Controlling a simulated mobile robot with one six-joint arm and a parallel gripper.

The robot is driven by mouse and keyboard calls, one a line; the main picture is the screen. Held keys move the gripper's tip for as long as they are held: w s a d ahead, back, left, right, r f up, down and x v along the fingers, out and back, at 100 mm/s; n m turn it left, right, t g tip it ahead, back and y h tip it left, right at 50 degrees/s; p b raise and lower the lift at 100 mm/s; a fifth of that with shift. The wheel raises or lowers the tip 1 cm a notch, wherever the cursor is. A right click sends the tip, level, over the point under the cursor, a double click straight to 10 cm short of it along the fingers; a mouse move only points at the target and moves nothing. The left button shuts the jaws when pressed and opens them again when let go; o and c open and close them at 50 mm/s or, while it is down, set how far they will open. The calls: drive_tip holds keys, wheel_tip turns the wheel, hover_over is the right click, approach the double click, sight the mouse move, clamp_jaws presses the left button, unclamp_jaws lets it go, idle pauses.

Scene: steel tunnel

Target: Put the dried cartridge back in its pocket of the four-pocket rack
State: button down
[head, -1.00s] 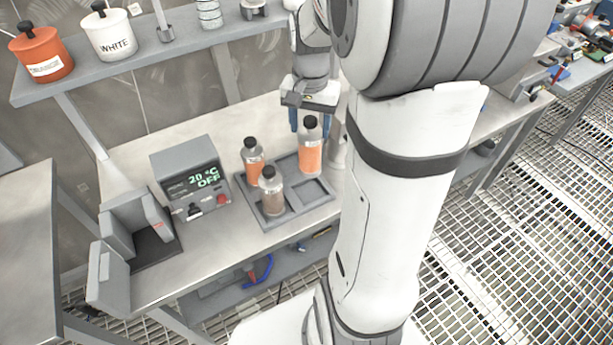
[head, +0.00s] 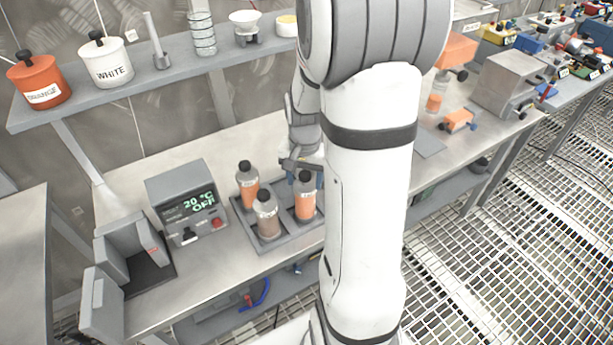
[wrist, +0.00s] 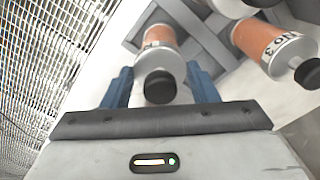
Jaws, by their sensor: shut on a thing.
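My gripper (head: 304,172) is shut on a clear cartridge (head: 305,203) with orange contents and a black cap. The cartridge is upright over the front right pocket of the grey four-pocket rack (head: 288,246); I cannot tell if its base is fully seated. In the wrist view the held cartridge (wrist: 160,58) is between my blue fingers, cap towards the camera. An orange cartridge (head: 248,188) stands in the back left pocket and a brownish one (head: 267,218) in the front left. The back right pocket is largely hidden.
A heater box (head: 187,200) reading 20 °C OFF stands left of the rack, with a grey open fixture (head: 130,250) further left. A shelf (head: 130,78) behind holds an orange pot (head: 40,82) and a white pot (head: 107,64). My arm hides the bench right of the rack.

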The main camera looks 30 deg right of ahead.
drive_tip(key=shift+f, duration=0.15)
drive_tip(key=c, duration=0.6)
unclamp_jaws()
drive_tip(key=shift+o, duration=0.2)
wheel_tip(320, 180, up, 12)
drive_tip(key=s+a+r+n+t, duration=0.2)
drive_tip(key=s+a+n+t, duration=0.1)
drive_tip(key=s+a+n, duration=0.5)
drive_tip(key=shift+s+a+n, duration=0.3)
drive_tip(key=shift+s+a, duration=1.55)
drive_tip(key=shift+s, duration=0.35)
